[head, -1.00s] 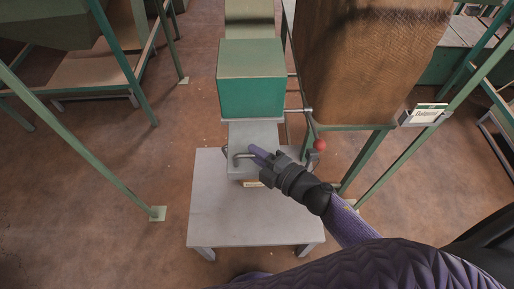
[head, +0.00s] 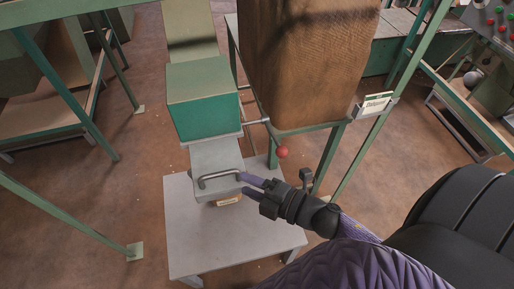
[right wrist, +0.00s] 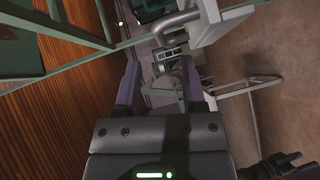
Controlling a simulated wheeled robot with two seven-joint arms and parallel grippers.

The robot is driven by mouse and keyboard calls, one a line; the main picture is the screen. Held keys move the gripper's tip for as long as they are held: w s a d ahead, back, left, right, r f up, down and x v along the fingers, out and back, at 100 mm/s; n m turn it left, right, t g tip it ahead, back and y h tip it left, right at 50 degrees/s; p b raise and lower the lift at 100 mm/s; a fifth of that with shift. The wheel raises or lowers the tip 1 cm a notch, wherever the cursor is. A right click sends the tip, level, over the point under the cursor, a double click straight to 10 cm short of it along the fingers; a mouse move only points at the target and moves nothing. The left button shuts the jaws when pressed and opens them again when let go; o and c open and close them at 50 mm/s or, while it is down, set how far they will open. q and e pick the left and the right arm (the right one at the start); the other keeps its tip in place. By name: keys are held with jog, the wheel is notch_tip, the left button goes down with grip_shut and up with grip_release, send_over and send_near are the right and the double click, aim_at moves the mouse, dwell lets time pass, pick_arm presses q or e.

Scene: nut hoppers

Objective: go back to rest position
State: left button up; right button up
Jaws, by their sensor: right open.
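My right gripper (head: 247,184) is in the head view, reaching in from the lower right, with its purple fingers beside the curved metal handle (head: 219,175) of a grey drawer-like box (head: 216,157). In the right wrist view my right gripper (right wrist: 158,85) has its two purple fingers spread apart with nothing between them. The handle also shows in the right wrist view (right wrist: 172,24), above the fingers and not between them. Whether a fingertip touches the handle in the head view I cannot tell. My left gripper is not in view.
A grey table (head: 190,235) stands under the box. A green hopper block (head: 205,105) sits behind it. A large wooden hopper (head: 305,60) on green legs, a red ball knob (head: 282,152) and a sign (head: 376,104) are to the right. Open floor lies left of the table.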

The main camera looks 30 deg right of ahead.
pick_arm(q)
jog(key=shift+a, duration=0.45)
pick_arm(e)
jog(key=shift+v, duration=1.2)
jog(key=s+d+f+m+g+h+b, duration=0.15)
jog(key=f+m, duration=0.25)
jog(key=f, duration=0.4)
jog(key=s+d+f+m+g+h+b, duration=0.1)
jog(key=s+f+m+h+b, duration=0.15)
jog(key=f, duration=0.45)
jog(key=s+d+f+m+g+h+b, duration=0.1)
jog(key=d+f+m+g+h, duration=0.15)
jog(key=f+m, duration=0.4)
pick_arm(q)
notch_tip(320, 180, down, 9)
jog(key=b, duration=0.4)
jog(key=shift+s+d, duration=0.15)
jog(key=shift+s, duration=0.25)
pick_arm(e)
jog(key=s+a+f+m+g+h, duration=0.1)
jog(key=s+a+f+m+g, duration=0.2)
jog(key=s+f, duration=1.4)
jog(key=s+m+g, duration=0.3)
jog(key=g, duration=0.3)
jog(key=shift+f+m+h, duration=0.25)
jog(key=shift+m+h, duration=0.05)
jog(key=shift+h, duration=0.05)
